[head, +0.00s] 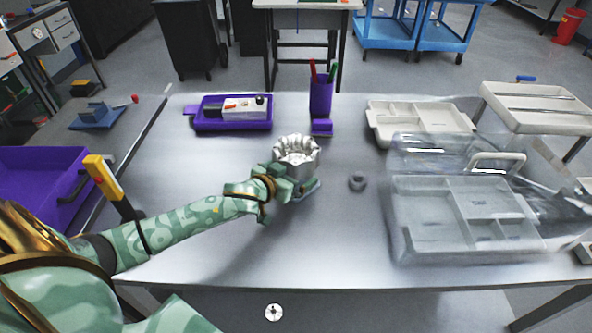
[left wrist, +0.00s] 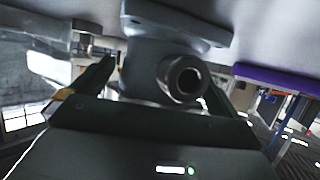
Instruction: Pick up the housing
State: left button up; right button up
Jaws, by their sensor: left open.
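The housing (head: 296,150) is a silver metal part with a scalloped round top, standing upright on the table in the middle of the head view. In the left wrist view the housing (left wrist: 150,55) appears inverted, with a flange and a round hollow port facing the camera. My left gripper (head: 290,187) is at the housing's near left side, low by its base. In the left wrist view the open fingers of my left gripper (left wrist: 160,88) are on either side of the housing's body. Contact cannot be told. My right gripper is not in view.
A purple tray (head: 203,123) and purple pen cup (head: 321,97) stand behind. A clear case with a compartment tray (head: 430,240) fills the table's right side. The front middle of the table is clear.

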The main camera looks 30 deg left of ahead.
pick_arm(q)
jog(key=c, duration=1.3)
jog(key=shift+w+r, duration=0.1)
jog(key=shift+r, duration=0.05)
jog(key=c, duration=0.3)
